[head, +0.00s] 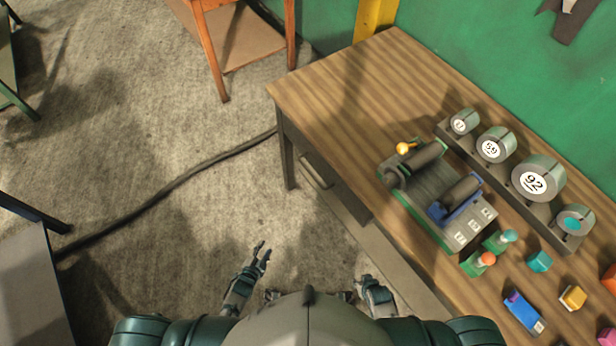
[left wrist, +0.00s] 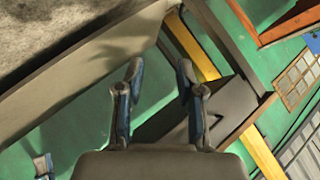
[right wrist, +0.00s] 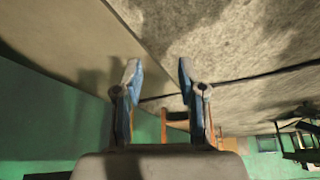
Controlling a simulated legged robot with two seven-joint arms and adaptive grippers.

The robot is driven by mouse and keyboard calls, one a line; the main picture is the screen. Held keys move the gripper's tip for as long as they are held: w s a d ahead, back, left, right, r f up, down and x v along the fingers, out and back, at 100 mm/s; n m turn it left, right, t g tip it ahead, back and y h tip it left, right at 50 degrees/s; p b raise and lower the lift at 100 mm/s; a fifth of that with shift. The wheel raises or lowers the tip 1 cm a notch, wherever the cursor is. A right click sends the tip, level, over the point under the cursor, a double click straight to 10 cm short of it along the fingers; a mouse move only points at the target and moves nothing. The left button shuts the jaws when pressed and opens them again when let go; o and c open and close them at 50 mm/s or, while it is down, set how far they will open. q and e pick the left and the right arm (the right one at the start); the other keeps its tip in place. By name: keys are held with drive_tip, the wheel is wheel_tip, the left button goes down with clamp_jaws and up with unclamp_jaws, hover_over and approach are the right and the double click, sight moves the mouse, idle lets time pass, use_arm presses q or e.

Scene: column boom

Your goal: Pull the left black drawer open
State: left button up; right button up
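The wooden workbench (head: 350,85) has a dark drawer front (head: 342,190) below its near left edge, with a bar handle (head: 317,174) on it. The drawer looks closed. Whether this is the left of several drawers I cannot tell; the front further right is hidden by the tabletop. My left gripper (head: 263,252) is left of and nearer than the drawer, apart from it. In the left wrist view its fingers (left wrist: 159,78) are spread and empty. My right gripper (head: 366,283) is below the drawer in the picture, beside the bench. Its fingers (right wrist: 157,78) are also spread and empty.
On the bench stand a grey fixture (head: 440,205), a row of numbered round gauges (head: 533,181) and several small coloured blocks. A dark cable (head: 175,187) crosses the floor. A wooden stool (head: 245,45) stands at the back.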

use_arm(q)
drive_tip(key=w+d+r+m+t+h+b, duration=0.3)
drive_tip(key=w+d+r+m+t+b, duration=0.15)
drive_tip(key=w+r, duration=0.25)
drive_tip(key=m+t+h+b, duration=0.2)
drive_tip(key=m+h+b, duration=0.2)
drive_tip(key=m, duration=0.2)
approach(310, 173)
drive_tip(key=x, duration=0.3)
drive_tip(key=b+x, duration=0.1)
drive_tip(key=x, duration=0.6)
drive_tip(key=shift+f+b, duration=0.35)
drive_tip(key=shift+b, duration=0.05)
drive_tip(key=shift+d+g, duration=0.25)
drive_tip(key=shift+d, duration=0.1)
drive_tip(key=shift+c, duration=0.5)
clamp_jaws()
drive_tip(key=shift+a, duration=0.15)
use_arm(e)
drive_tip(key=w+a+r+t+y, duration=0.1)
drive_tip(key=w+r+t, duration=0.2)
drive_tip(key=r, duration=0.6)
drive_tip(key=w+a+r+t, duration=0.2)
drive_tip(key=w+r+t, duration=0.1)
drive_tip(key=w+r, duration=0.4)
wheel_tip(310, 173, up, 3)
drive_tip(key=shift+w+t+y, duration=0.25)
drive_tip(key=shift+t+y, duration=0.15)
